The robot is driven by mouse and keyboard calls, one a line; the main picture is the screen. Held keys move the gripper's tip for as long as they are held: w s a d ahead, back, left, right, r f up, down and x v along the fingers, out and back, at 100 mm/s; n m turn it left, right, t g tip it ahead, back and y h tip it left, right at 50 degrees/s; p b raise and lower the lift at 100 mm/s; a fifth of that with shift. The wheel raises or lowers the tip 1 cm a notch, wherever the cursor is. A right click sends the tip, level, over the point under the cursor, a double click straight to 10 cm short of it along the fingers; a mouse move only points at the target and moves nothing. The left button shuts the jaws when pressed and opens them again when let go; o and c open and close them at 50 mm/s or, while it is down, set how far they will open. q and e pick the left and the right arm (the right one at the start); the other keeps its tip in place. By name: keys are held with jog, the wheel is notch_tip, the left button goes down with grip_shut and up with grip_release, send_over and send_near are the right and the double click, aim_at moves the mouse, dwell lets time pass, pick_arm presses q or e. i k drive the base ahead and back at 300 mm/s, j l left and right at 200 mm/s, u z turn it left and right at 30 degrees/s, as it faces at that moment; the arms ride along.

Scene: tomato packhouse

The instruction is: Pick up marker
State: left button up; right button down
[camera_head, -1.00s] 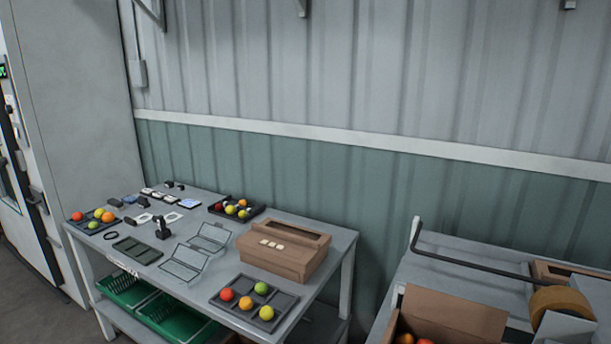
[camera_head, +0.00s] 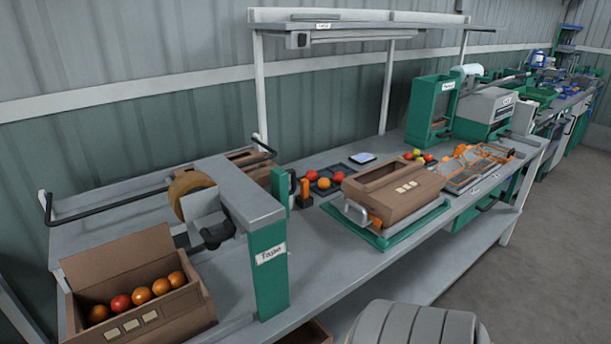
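I cannot make out a marker anywhere in the head view. The grey bench (camera_head: 335,250) runs across the middle of the view, with several packing items on it. Neither of my grippers shows in the view. A grey, ribbed rounded shape at the bottom edge, right of centre, hides part of the floor; it may be part of my own body.
An open carton of tomatoes (camera_head: 132,300) stands at the front left by a tape machine (camera_head: 268,272). A brown box (camera_head: 392,190) sits on a green-edged scale or stand. Green machines (camera_head: 430,108) stand farther right. Open floor (camera_head: 540,245) lies at the right.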

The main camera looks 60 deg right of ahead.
aim_at(304, 182)
jog(key=z, duration=2)
